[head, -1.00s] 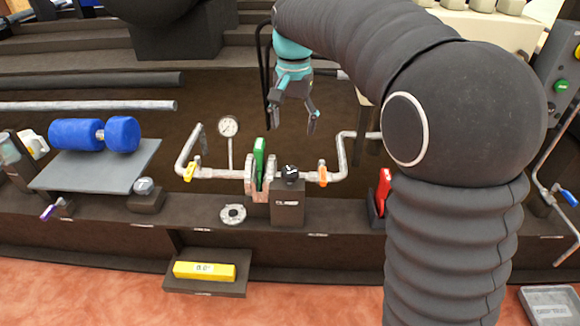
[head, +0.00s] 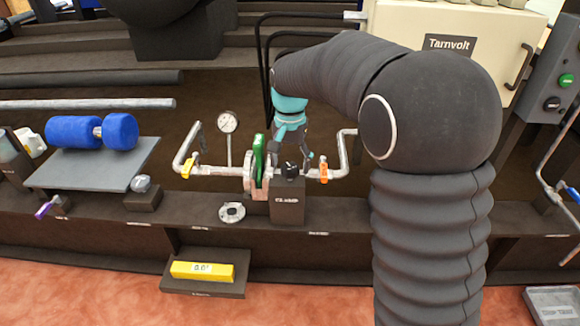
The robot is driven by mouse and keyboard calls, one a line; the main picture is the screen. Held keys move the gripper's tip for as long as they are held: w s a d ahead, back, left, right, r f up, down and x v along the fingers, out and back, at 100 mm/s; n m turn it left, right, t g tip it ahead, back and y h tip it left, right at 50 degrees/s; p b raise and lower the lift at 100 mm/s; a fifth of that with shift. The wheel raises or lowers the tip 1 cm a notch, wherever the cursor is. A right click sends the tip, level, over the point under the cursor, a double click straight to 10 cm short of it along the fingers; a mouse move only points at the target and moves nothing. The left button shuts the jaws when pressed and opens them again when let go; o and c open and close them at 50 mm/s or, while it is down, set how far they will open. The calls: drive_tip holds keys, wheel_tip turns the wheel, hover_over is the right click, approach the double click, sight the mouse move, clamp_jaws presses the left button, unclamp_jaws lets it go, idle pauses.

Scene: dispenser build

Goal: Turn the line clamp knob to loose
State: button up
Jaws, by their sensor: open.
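The line clamp knob (head: 290,168) is a small black knob on top of a dark box (head: 288,200) labelled CLAMP. It is beside the pipe flange with a green plate (head: 259,158). My gripper (head: 290,160), teal with dark fingers, points down at the knob from behind it. Its fingers are open and look to be on either side of the knob. Whether they touch the knob I cannot tell. The knob's pointer is too small to read.
A bent pipe with a yellow valve (head: 188,168) and an orange valve (head: 323,169) runs beside the clamp. A pressure gauge (head: 228,122) stands behind it. A metal ring (head: 232,212) lies in front. A yellow block (head: 202,271) sits on a lower shelf.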

drive_tip(key=shift+f, duration=0.45)
drive_tip(key=c, duration=1.2)
drive_tip(key=shift+o, duration=0.2)
